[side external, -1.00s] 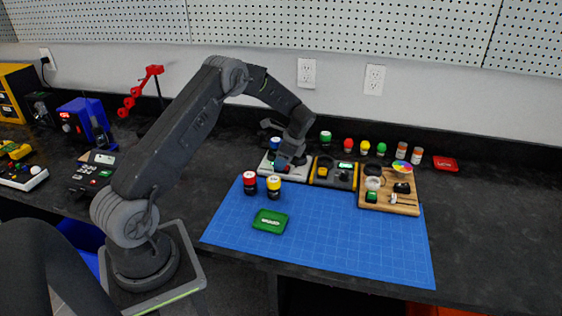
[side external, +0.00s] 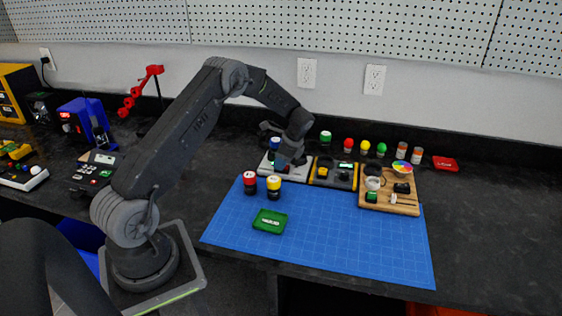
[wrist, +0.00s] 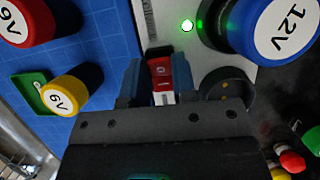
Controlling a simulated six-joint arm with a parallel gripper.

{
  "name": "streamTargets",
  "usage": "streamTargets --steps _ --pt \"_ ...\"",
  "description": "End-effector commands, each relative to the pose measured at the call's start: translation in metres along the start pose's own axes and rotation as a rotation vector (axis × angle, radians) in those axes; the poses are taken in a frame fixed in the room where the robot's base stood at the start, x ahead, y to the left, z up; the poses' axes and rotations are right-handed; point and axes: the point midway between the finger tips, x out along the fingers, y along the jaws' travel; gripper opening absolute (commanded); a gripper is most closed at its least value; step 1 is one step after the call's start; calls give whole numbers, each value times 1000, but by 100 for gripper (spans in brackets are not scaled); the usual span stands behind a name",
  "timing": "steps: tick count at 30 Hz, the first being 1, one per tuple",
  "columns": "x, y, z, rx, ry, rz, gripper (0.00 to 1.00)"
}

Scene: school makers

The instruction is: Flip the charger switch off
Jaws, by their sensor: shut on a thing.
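The charger is a pale, low box (side external: 297,172) at the back edge of the blue mat. In the wrist view its pale top (wrist: 160,15) carries a red rocker switch (wrist: 159,68) and a lit green lamp (wrist: 187,25). A battery with a blue cap marked 12V (wrist: 282,25) stands in it, beside a round dark socket (wrist: 228,90). My gripper (wrist: 160,80) is shut on the switch, with one blue finger on each side. In the side view my gripper (side external: 287,160) is down over the charger and hides the switch.
Red-capped (side external: 250,177) and yellow-capped (side external: 274,182) batteries stand in front of the charger. A green tray (side external: 269,221) lies on the blue mat (side external: 340,240). A dark device (side external: 334,172) and a wooden board (side external: 402,207) are to the right. The mat's front right is clear.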

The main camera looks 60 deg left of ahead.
Motion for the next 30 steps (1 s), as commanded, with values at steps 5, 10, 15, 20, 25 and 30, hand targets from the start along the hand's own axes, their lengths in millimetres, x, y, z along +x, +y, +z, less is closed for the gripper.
streamTargets --steps 5,10,15,20,25,30 --pt "1 0 4 -4 103 3 2" --pt "4 1 7 -3 274 4 2" --pt "7 1 8 0 388 3 2" --pt "7 0 8 0 430 -1 2" --pt "7 0 8 1 434 -1 2" --pt "7 0 8 1 434 -1 29"
